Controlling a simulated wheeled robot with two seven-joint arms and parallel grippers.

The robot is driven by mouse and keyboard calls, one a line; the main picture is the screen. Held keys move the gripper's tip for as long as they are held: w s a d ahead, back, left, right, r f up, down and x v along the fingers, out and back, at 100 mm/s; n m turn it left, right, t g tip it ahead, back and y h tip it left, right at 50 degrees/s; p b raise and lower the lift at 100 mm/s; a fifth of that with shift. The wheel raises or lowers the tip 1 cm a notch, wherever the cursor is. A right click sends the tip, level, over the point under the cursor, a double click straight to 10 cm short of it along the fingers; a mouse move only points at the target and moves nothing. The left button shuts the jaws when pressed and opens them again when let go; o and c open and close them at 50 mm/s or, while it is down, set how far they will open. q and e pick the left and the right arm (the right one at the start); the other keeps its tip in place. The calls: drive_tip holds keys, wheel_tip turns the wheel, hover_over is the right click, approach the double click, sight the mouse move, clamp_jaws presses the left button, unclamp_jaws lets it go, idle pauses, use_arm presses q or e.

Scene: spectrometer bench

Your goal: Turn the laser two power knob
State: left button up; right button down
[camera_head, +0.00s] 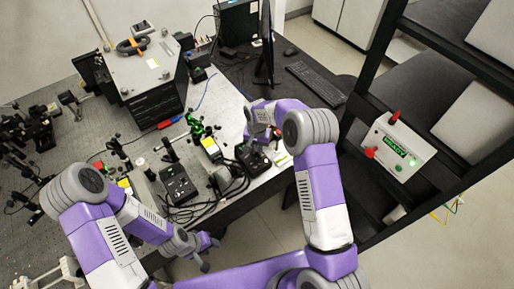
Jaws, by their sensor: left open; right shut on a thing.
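Two small black controller boxes stand near the front edge of the optical table. One box (178,188) is left of the middle; the other box (249,160) is further right. My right gripper (268,140) reaches down at the right-hand box and is shut on what looks like its power knob. The knob itself is hidden by the fingers, and no label is readable. My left gripper (207,252) is open and empty, low in front of the table edge, well apart from both boxes.
Black cables (225,190) lie between the boxes. Optics and mounts crowd the table's left. A large black instrument (150,95) stands behind. A monitor (266,45) and keyboard (316,84) are at the back. A rack at right holds a white box (395,148) with a green display.

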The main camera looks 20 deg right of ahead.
sight(257, 150)
drive_tip(key=shift+f+n+b, duration=0.1)
drive_tip(key=shift+n+b, duration=0.3)
drive_tip(key=shift+b, duration=0.25)
drive_tip(key=shift+n, duration=0.4)
drive_tip(key=c, duration=1)
unclamp_jaws()
drive_tip(key=shift+c, duration=0.2)
drive_tip(key=shift+r, duration=0.2)
wheel_tip(257, 150, up, 8)
drive_tip(key=shift+f+b, duration=0.25)
drive_tip(key=shift+b, duration=0.1)
